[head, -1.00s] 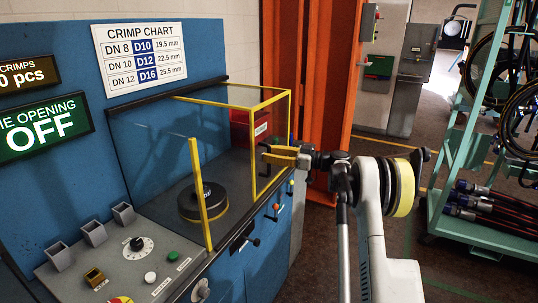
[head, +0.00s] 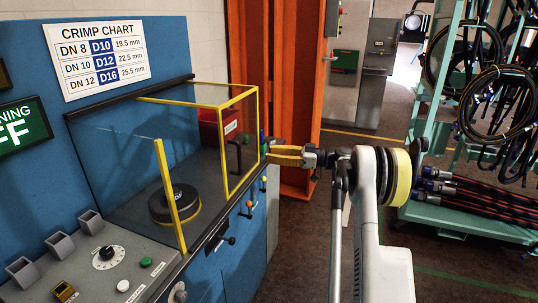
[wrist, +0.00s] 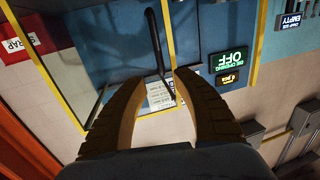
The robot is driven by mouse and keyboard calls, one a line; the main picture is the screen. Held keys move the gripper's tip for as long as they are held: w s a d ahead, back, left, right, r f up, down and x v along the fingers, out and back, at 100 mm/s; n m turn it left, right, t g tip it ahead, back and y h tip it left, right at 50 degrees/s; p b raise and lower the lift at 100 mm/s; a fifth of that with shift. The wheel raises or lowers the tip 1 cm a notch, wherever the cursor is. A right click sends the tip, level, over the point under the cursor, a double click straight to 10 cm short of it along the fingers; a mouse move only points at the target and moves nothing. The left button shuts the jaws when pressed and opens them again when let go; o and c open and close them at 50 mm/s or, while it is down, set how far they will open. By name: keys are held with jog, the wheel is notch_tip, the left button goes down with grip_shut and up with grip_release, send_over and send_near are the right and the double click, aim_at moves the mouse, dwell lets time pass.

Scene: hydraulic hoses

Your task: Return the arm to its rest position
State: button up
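My arm stretches forward from the lower right in the head view. My gripper (head: 272,155) is at its end, level with the right edge of the yellow-framed clear guard (head: 254,137) on the blue crimping machine (head: 230,268). In the wrist view the gripper (wrist: 160,88) shows two yellow-and-black fingers with a wide gap and nothing held. A black bar handle (wrist: 154,40) appears beyond the gap, apart from the fingers. In the head view a black handle (head: 237,146) is on the guard's right side.
A black round die (head: 172,204) sits behind the guard. An orange pillar (head: 298,90) stands behind the gripper. A green hose rack (head: 470,219) stands at the right. A red box (head: 209,130) is at the machine's back. Floor between machine and rack is clear.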

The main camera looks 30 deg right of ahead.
jog(key=s+a+r+m+g+h, duration=0.2)
jog(key=s+a, duration=0.1)
jog(key=a, duration=0.5)
jog(key=s+a+r+m+g+h, duration=0.1)
jog(key=s+a+r+m+h, duration=0.15)
jog(key=a, duration=0.55)
jog(key=s+a+r+m+g+h, duration=0.15)
jog(key=s+a, duration=0.25)
jog(key=a, duration=0.4)
jog(key=s+a+f+m+h, duration=0.1)
jog(key=s+a+f+h, duration=0.1)
jog(key=s, duration=0.7)
jog(key=s+a+f+m+h, duration=0.1)
jog(key=s+f+h, duration=0.1)
jog(key=s, duration=0.7)
jog(key=s+a+f+m+h, duration=0.1)
jog(key=s+a+f+h, duration=0.1)
jog(key=s, duration=0.7)
notch_tip(320, 180, down, 2)
jog(key=shift+a+f+h, duration=0.25)
jog(key=shift+a+h, duration=0.1)
jog(key=shift+h, duration=0.25)
